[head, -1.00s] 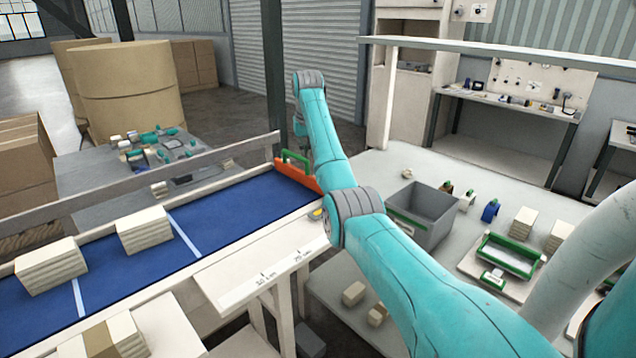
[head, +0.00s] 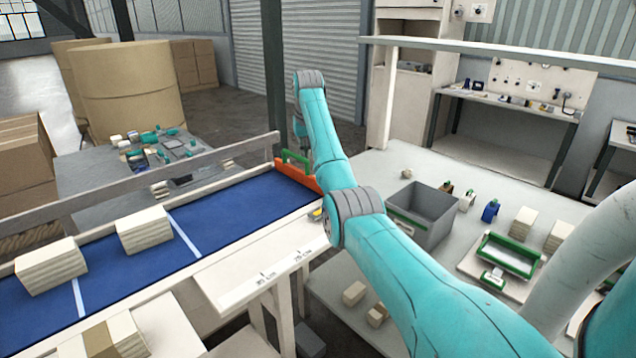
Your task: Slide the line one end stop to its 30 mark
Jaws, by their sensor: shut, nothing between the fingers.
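The end stop (head: 297,173) is an orange plate with a green handle. It stands across the far right end of the blue line (head: 232,218). My arm crosses in front of its right side and hides part of it. My gripper (head: 304,147) shows only in a sliver beside the forearm, close above the stop's handle. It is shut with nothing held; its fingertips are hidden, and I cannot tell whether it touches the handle. The near rail's white ledge (head: 240,284) has small printed cm marks. I cannot make out a 30 mark.
Stacked pale blocks (head: 143,231) sit on the blue line, left of the stop, with white stripes across the belt. A grey bin (head: 424,212) stands on the pale table at right. A raised guard rail (head: 165,176) runs along the line's far side.

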